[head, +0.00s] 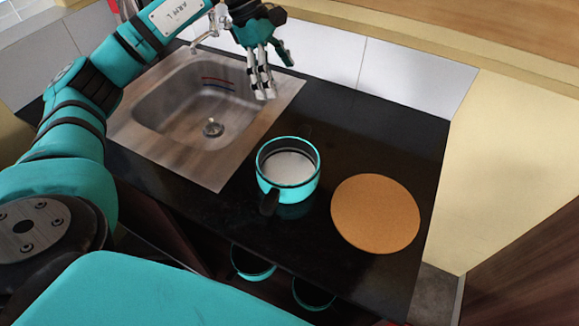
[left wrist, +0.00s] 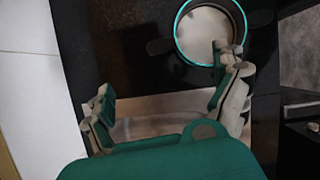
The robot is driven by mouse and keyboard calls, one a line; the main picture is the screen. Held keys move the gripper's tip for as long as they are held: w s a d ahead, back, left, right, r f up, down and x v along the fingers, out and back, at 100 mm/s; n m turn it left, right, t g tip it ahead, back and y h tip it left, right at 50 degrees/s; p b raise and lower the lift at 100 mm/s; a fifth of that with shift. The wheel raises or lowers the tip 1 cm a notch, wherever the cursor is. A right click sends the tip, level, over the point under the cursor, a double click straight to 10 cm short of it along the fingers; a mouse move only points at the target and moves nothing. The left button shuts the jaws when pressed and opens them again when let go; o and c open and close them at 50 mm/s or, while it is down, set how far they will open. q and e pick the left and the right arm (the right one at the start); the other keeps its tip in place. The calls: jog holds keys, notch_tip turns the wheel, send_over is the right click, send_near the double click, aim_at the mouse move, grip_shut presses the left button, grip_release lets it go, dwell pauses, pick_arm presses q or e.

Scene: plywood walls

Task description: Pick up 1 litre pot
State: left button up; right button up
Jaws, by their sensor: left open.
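The pot (head: 290,170) is teal with a pale inside and dark handles. It stands upright on the black worktop, right of the sink, with one handle towards the front. It also shows at the top of the left wrist view (left wrist: 205,32). My left gripper (head: 274,76) is open and empty, behind the pot and above the sink's back right corner. In the left wrist view its fingers (left wrist: 163,75) are wide apart, and the right finger overlaps the pot's edge in the picture. I cannot see contact with the pot. My right gripper is not in view.
A round cork mat (head: 375,213) lies right of the pot. A steel sink (head: 205,115) with a tap (head: 212,30) is on the left. Two more teal-rimmed vessels (head: 253,262) (head: 313,294) show below the worktop's front edge. Tiled wall (head: 400,75) borders the back.

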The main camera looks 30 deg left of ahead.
pick_arm(q)
jog(key=p, duration=0.2)
send_near(300, 133)
jog(key=d, duration=0.1)
jog(key=x, duration=0.2)
jog(key=p+x, duration=0.1)
jog(key=x, duration=0.1)
jog(key=shift+s+a+f, duration=0.1)
jog(key=shift+a+f, duration=0.25)
jog(key=shift+f, duration=0.35)
jog(key=shift+w+d+f+p, duration=0.1)
jog(key=shift+w+f+p, duration=0.1)
jog(key=shift+p, duration=0.25)
jog(key=p+x, duration=0.2)
jog(key=x, duration=0.1)
jog(key=shift+d+f, duration=0.25)
jog(key=shift+d, duration=0.05)
jog(key=shift+d+f, duration=0.2)
jog(key=shift+f, duration=0.4)
jog(key=shift+a, duration=0.15)
jog(key=shift+c, duration=0.6)
jog(key=c, duration=1.6)
jog(key=shift+c, duration=0.4)
